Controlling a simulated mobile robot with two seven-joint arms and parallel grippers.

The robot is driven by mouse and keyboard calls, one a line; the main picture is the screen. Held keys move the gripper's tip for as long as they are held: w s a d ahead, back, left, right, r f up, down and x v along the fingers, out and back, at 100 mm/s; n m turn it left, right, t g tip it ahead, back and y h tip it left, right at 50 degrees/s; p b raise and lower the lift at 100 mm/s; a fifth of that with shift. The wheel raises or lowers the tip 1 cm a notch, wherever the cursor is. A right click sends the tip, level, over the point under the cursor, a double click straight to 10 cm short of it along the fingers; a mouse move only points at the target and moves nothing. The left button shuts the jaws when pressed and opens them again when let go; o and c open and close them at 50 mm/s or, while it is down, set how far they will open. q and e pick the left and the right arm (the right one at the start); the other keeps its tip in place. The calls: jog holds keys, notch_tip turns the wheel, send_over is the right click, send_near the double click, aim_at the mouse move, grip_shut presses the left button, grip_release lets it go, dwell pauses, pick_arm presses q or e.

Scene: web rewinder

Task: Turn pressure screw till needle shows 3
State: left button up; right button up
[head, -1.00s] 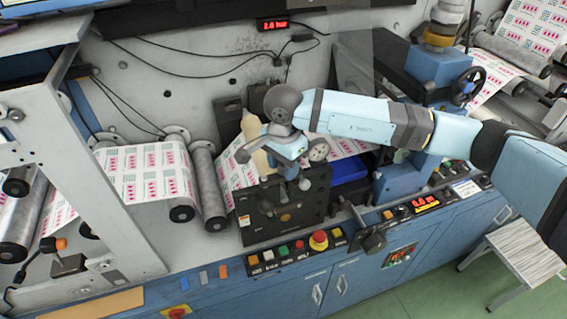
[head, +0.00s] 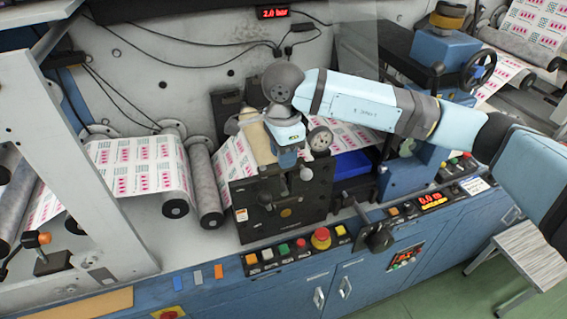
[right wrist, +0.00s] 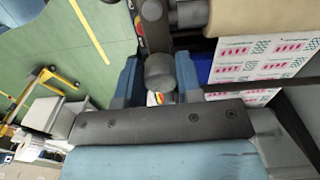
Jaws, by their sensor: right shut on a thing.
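My right gripper (head: 287,158) reaches down to the top of a dark block (head: 300,195) on the machine. In the right wrist view its two blue fingers (right wrist: 160,80) are shut on the grey round knob of the pressure screw (right wrist: 160,68). In the head view the gripper mostly hides the screw. A small round gauge (head: 320,139) sits just right of the gripper; its needle is too small to read. My left gripper is not in view.
Printed web (head: 135,167) runs over grey rollers (head: 205,185) left of the block. A red display (head: 273,13) above reads 2.0 bar. A button row with a red emergency stop (head: 320,238) and a dark knob (head: 380,238) line the front. A stool (head: 525,258) stands at right.

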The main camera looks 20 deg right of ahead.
jog(key=shift+f+m+b, duration=0.15)
jog(key=shift+m+b, duration=1)
jog(key=shift+m, duration=0.05)
jog(key=shift+w+r+m+b, duration=0.1)
jog(key=shift+r+m+b, duration=0.1)
jog(key=shift+m+b, duration=0.9)
jog(key=o, duration=0.9)
jog(key=shift+o, duration=0.2)
jog(key=shift+r, duration=0.1)
